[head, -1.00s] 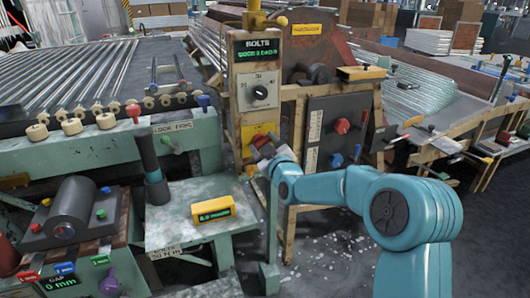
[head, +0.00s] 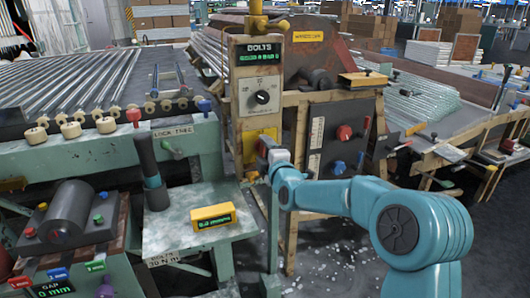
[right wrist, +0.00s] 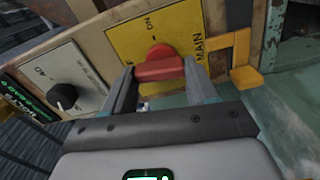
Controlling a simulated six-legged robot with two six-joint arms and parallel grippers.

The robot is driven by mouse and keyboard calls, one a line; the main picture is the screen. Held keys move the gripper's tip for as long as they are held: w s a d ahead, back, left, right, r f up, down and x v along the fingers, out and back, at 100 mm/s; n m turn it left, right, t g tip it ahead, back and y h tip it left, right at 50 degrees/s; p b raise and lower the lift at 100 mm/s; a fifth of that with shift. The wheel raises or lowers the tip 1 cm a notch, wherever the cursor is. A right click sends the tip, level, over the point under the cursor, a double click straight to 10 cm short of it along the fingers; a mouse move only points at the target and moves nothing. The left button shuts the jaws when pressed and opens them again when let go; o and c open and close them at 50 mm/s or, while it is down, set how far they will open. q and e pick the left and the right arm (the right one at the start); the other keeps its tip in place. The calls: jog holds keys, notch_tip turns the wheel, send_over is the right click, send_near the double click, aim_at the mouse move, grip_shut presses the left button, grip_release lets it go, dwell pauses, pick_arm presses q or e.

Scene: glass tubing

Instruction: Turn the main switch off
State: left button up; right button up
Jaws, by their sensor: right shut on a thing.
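The main switch is a red knob (right wrist: 160,66) on a yellow plate (right wrist: 182,30) marked MAIN and ON. In the head view the yellow plate (head: 250,137) sits low on the cream panel, and the knob is mostly hidden behind my gripper. My right gripper (right wrist: 163,80) is shut on the red knob, with one finger on each side of its bar. It also shows at the plate in the head view (head: 264,150). I cannot tell which mark the knob points to. My left gripper is not in view.
A dial (head: 262,97) sits above on the same panel, under a green BOLTS display (head: 259,53). A dark board with a red knob (head: 344,132) stands to the right. A yellow meter (head: 213,217) lies on the bench (head: 185,240) in front.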

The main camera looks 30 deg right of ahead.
jog(key=shift+n, duration=1)
jog(key=o, duration=1.1)
jog(key=shift+c, duration=0.2)
jog(key=v, duration=1.6)
jog(key=shift+s+p, duration=0.2)
jog(key=shift+p, duration=0.25)
